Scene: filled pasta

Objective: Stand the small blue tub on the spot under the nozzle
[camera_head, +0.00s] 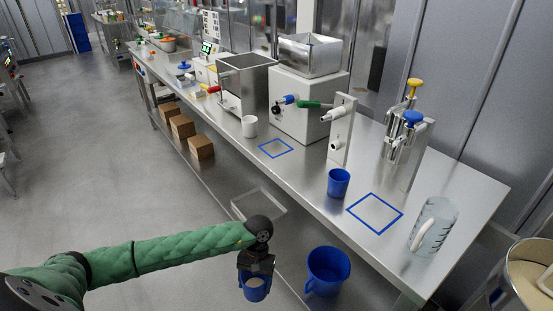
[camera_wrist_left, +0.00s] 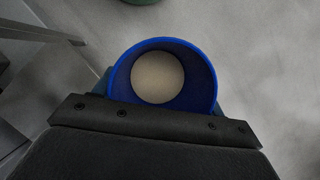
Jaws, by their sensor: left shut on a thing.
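My left gripper (camera_head: 256,266) is shut on a small blue tub (camera_head: 254,292), held in front of the bench, off its top. In the left wrist view the tub (camera_wrist_left: 205,85) is open at the top, with a pale round surface inside. Another blue tub (camera_head: 338,184) stands on the bench. A blue-outlined square (camera_head: 275,148) lies in front of the white machine, and a second one (camera_head: 375,212) lies further right. A white nozzle (camera_head: 331,115) juts from an upright plate between them. I cannot tell which square is the spot. My right gripper is out of view.
The steel bench (camera_head: 305,182) has a white cup (camera_head: 249,126), a clear jug (camera_head: 433,227) and a pump dispenser (camera_head: 405,135). A large blue bucket (camera_head: 328,270) stands below the bench's front edge. Both squares are empty.

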